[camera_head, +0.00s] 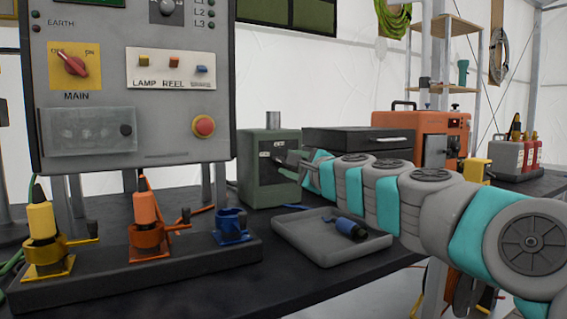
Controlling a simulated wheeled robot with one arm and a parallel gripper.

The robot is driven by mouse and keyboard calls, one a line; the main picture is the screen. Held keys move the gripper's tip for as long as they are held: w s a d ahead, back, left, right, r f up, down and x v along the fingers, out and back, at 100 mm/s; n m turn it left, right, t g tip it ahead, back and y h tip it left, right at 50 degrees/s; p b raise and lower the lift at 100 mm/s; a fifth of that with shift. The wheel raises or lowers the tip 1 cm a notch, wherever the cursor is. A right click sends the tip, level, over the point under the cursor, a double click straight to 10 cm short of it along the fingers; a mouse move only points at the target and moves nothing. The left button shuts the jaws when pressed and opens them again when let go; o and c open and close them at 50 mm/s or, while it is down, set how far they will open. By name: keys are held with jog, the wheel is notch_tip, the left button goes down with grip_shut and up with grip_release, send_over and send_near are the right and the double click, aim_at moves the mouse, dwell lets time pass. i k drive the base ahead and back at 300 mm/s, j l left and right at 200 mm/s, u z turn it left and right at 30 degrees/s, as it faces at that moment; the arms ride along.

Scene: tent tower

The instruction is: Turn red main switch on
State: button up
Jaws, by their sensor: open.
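The red main switch (72,64) is a rotary knob on a yellow plate marked MAIN, at the upper left of the grey control panel (180,25). Its handle slants from upper left to lower right, with its upper end toward the OFF label. My arm reaches in from the right. My gripper (284,158) is open, in front of the green metal box, well to the right of the switch and lower than it. Its fingertips are small and hard to make out against the box. Nothing shows between them.
Yellow, orange and blue connectors stand on a dark base (140,277) below the panel. A grey tray (300,250) holds a blue plug (346,228). The green box (255,180) and an orange case (440,125) stand behind. A red button (204,126) sits at the panel's lower right.

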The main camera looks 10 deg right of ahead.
aim_at(74, 66)
jog(key=k+l, duration=0.25)
jog(key=k, duration=0.25)
jog(key=k+l, duration=0.2)
jog(key=k, duration=0.25)
